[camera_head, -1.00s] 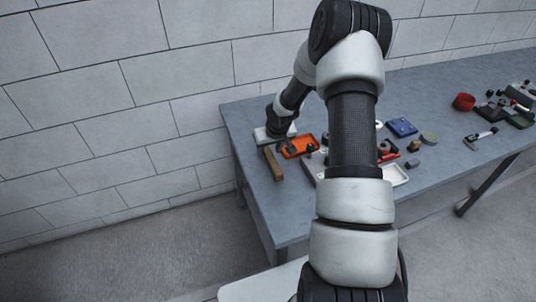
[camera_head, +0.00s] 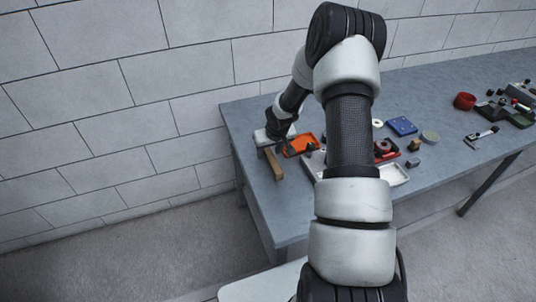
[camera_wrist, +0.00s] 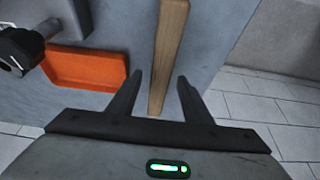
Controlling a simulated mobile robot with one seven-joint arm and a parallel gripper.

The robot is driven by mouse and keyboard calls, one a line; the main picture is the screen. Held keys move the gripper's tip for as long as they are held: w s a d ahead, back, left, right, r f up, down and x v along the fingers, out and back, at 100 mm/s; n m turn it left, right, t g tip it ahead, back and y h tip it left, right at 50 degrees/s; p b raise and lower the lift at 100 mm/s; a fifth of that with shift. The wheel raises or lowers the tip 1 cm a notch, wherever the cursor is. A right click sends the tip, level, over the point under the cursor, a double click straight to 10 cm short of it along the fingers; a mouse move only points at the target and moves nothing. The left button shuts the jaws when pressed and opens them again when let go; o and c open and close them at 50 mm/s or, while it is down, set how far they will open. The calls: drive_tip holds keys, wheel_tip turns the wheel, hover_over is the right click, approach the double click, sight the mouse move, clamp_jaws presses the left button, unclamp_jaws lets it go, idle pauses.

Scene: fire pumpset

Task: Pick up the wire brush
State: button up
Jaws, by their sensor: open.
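The wire brush (camera_head: 273,165) lies near the left end of the grey table. Only its long wooden body shows, and I see no bristles. In the wrist view the wooden brush (camera_wrist: 168,50) runs from the top edge down to between the two dark fingers. My gripper (camera_wrist: 158,88) is open, with one finger on each side of the brush's near end and gaps on both sides. In the head view my gripper (camera_head: 273,142) is at the brush's far end, and its fingers are hard to make out there. I cannot tell the height between fingers and brush.
An orange tray (camera_wrist: 88,68) lies just left of the brush in the wrist view, with a dark tool beside it. The grey table (camera_head: 245,125) holds a blue box (camera_head: 402,126), a red cup (camera_head: 464,101) and several small items. A block wall (camera_head: 120,90) stands behind.

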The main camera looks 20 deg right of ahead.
sight(270, 153)
drive_tip(key=shift+c, duration=0.4)
clamp_jaws()
drive_tip(key=shift+r, duration=0.1)
drive_tip(key=shift+r+p, duration=0.35)
drive_tip(key=shift+p, duration=0.2)
wheel_tip(270, 153, up, 10)
drive_tip(key=shift+f, duration=0.15)
drive_tip(key=c, duration=0.6)
unclamp_jaws()
drive_tip(key=c, duration=0.4)
